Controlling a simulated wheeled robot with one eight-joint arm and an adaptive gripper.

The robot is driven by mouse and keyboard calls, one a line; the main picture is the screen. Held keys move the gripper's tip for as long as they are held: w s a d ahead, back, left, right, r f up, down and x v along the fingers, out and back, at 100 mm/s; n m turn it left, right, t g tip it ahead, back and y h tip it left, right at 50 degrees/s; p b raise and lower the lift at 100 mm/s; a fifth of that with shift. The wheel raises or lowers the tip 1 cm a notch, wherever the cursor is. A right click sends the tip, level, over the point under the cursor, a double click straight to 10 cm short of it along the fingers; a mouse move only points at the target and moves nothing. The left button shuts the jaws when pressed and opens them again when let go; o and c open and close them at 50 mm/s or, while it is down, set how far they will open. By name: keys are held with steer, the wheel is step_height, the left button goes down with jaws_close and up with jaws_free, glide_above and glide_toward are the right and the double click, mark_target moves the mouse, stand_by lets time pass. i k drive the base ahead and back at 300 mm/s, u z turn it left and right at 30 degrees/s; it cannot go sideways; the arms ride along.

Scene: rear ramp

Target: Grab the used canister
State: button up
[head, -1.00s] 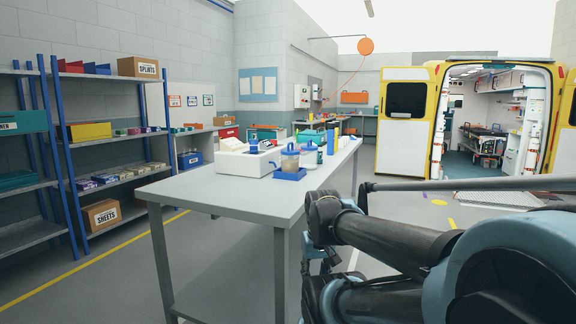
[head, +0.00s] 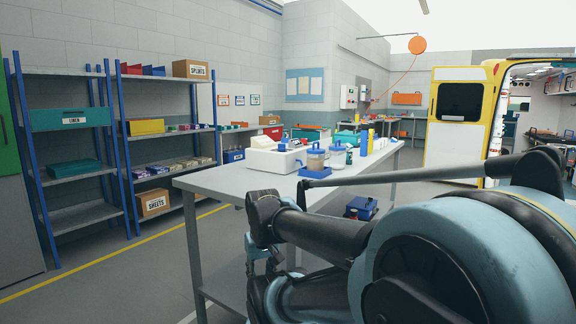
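A clear canister with a blue lid and brownish contents (head: 313,160) stands on a blue tray (head: 312,178) on the long grey table (head: 238,182). A second, paler canister with a blue lid (head: 338,158) stands just right of it. I cannot tell for certain which is the used one. My arm is folded in front of the table at the lower right. What seems to be my gripper (head: 262,262) hangs low beside the table's near end, well apart from the canisters. Its fingers are too small and covered to tell open from shut.
A white box (head: 272,160) sits left of the canisters. Bottles (head: 367,141) stand farther back. Shelves (head: 70,152) line the left wall. A blue case (head: 361,208) is on the floor right of the table. Floor between shelves and table is clear. A yellow ambulance (head: 462,118) stands right.

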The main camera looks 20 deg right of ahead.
mark_target(316, 157)
steer(key=u, duration=0.1)
steer(key=k, duration=1.15)
steer(key=z, duration=0.65)
steer(key=i, duration=1)
